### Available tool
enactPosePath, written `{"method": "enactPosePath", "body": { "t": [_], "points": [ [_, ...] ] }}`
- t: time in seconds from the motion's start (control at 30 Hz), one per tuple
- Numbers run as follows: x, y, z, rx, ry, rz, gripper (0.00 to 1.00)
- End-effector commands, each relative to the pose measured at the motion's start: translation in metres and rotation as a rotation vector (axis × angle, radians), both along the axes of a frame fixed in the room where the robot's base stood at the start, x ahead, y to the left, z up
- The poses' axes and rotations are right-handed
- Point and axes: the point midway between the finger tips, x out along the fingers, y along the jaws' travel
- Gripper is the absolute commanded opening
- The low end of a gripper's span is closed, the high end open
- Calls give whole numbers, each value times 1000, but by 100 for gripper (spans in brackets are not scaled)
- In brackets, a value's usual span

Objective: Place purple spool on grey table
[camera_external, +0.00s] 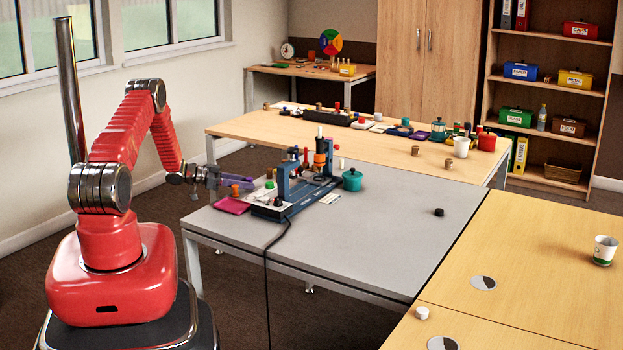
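My gripper (216,178) is over the left end of the grey table (390,215), pointing right. A small purple object (238,183), which looks like the purple spool, is at its fingertips and appears held between them, above the tabletop. The fingers are small in this view and partly merge with the purple object. The grey table has a wide bare area in its middle and right part.
A magenta cloth or pad (231,205) and an orange-topped piece (235,190) lie below my gripper. A blue apparatus (284,190) with a cable stands to the right, beside a teal pot (352,180). A black cap (439,212) sits farther right.

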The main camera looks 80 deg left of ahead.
Motion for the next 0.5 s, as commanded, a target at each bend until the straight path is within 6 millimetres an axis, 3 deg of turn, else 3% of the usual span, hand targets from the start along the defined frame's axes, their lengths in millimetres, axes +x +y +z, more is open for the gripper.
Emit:
{"method": "enactPosePath", "body": {
  "t": [0.27, 0.5],
  "points": [
    [-7, 1, 3, 1, -1, 2, 31],
    [-39, 2, 13, 1, 0, 3, 31]
  ]
}}
